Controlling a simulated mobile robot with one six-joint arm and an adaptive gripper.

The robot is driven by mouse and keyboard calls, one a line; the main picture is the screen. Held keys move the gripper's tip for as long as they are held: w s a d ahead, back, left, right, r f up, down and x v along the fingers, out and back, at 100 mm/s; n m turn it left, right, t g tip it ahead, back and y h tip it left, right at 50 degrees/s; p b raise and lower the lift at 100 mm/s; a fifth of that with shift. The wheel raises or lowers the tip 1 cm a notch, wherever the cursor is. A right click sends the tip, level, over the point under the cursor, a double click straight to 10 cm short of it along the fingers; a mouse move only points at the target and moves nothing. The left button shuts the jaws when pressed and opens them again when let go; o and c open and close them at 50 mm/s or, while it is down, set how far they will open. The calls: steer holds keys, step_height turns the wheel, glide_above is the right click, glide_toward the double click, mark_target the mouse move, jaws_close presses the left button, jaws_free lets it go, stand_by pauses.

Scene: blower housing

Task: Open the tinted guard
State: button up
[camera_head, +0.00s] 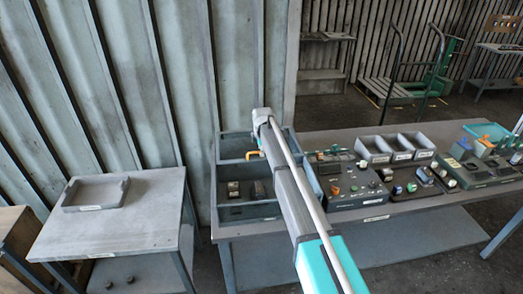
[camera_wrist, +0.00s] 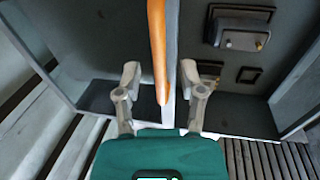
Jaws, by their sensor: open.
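The grey blower housing (camera_head: 250,212) is an open-looking box at the left end of the long table. An orange handle (camera_head: 252,154) shows at its middle divider, beside my arm. In the wrist view the orange handle (camera_wrist: 157,40) is a long upright bar along the edge of a grey panel. My gripper (camera_wrist: 160,82) is open, with one finger on each side of the bar and visible gaps to it. In the head view my arm hides the gripper. I cannot clearly make out the tinted guard as a separate pane.
Inside the housing is a dark block with a metal latch (camera_wrist: 240,38). A control panel (camera_head: 350,185) stands close right of the housing, with grey bins (camera_head: 375,150) behind. A side table (camera_head: 120,225) with a shallow tray (camera_head: 95,205) stands left; a corrugated wall is behind.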

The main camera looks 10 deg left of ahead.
steer(key=shift+s, duration=0.1)
steer(key=s+d, duration=0.2)
steer(key=s, duration=0.5)
steer(key=s+d, duration=0.3)
steer(key=s, duration=0.5)
steer(key=s+d, duration=0.2)
steer(key=s, duration=0.5)
steer(key=shift+s+d, duration=0.2)
steer(key=shift+r+p, duration=0.5)
steer(key=s+d+r+m+p, duration=0.1)
steer(key=s+d+r+p, duration=0.2)
steer(key=r+p, duration=0.7)
steer(key=shift+d+m, duration=0.15)
steer(key=shift+m, duration=0.25)
stand_by(0.5)
